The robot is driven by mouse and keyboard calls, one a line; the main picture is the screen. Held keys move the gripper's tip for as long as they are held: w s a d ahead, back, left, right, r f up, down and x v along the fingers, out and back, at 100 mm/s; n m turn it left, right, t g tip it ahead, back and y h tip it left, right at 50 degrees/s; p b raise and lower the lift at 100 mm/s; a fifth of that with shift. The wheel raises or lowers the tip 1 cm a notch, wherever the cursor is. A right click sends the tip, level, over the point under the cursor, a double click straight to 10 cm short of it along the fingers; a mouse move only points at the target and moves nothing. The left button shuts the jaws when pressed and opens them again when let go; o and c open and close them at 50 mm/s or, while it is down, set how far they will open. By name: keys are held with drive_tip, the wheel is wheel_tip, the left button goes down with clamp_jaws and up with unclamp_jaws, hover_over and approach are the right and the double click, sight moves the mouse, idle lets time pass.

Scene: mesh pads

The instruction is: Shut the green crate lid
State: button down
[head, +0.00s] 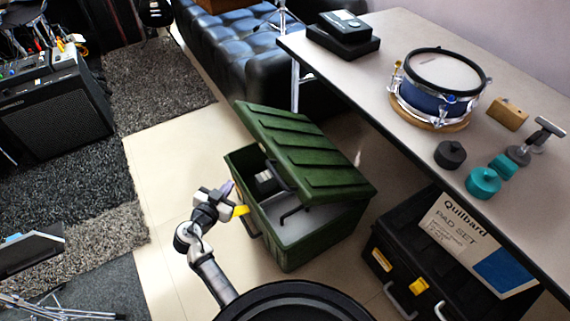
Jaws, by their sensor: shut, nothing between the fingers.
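The green crate (318,238) stands on the floor in the middle of the head view. Its ribbed green lid (305,150) is hinged on the right side and stands partly open, tilted over the crate. A dark object (268,183) and a pale inner floor show inside. My gripper (236,198) is at the crate's left side, near its front left rim and below the raised lid edge. It is shut and holds nothing. I cannot tell whether it touches the crate. A yellow latch or tab (241,211) shows beside it.
A long table (385,60) on the right holds a blue drum (436,85), teal and dark knobs and a wooden block (507,114). A black case (395,262) stands beneath it. A black couch (245,50) is behind. The pale floor left of the crate is clear.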

drive_tip(key=s+d+f+n+y+p, duration=0.3)
drive_tip(key=f+n+y+p, duration=0.15)
drive_tip(key=y, duration=0.55)
drive_tip(key=s+d+r+n+g+y+p, duration=0.3)
drive_tip(key=d+r+n+g+y, duration=0.1)
drive_tip(key=d+r+g+y, duration=0.3)
drive_tip(key=w+d+r+g+h+p, duration=0.1)
drive_tip(key=w+d+r, duration=0.25)
drive_tip(key=d, duration=0.25)
drive_tip(key=w+d+r+g+p, duration=0.1)
drive_tip(key=w+d+r+p, duration=0.1)
drive_tip(key=d+r, duration=0.3)
drive_tip(key=w+d+r+g+h+p, duration=0.1)
drive_tip(key=w+d+r+g, duration=0.15)
drive_tip(key=d, duration=0.45)
drive_tip(key=p, duration=0.1)
hover_over(287, 183)
drive_tip(key=w+d, duration=0.2)
drive_tip(key=shift+t, duration=0.45)
wheel_tip(287, 183, down, 5)
drive_tip(key=shift+s+f, duration=0.1)
drive_tip(key=shift+s+a+f+p, duration=0.3)
drive_tip(key=shift+s+a+f, duration=0.2)
drive_tip(key=shift+f, duration=0.25)
drive_tip(key=shift+s+a+f, duration=0.35)
drive_tip(key=shift+a+f, duration=0.05)
drive_tip(key=shift+f, duration=0.2)
